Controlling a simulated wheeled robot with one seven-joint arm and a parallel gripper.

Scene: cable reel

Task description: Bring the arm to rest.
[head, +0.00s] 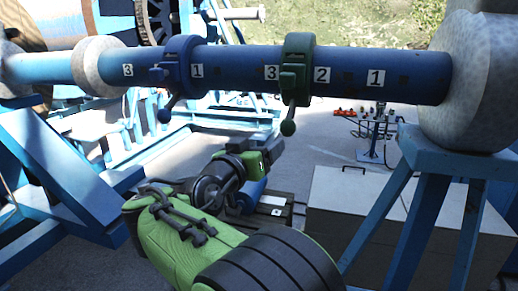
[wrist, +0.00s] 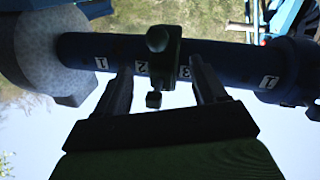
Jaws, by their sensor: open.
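My gripper (head: 268,150) is below the blue shaft (head: 345,72) in the head view, at the end of my green and black arm. In the wrist view its two fingers (wrist: 162,84) are apart, pointing at the shaft, with nothing held between them. In the wrist view this collar (wrist: 160,42) looks dark and lies between the lines of the fingers; I cannot tell any contact. A blue collar (head: 186,66) sits further left.
A pale round flange (head: 485,80) on a blue stand closes the shaft's right end. Another pale ring (head: 95,66) is at left. A large grey box (head: 365,215) stands at lower right. A blue frame (head: 70,175) fills the left. Small red items (head: 345,111) lie behind.

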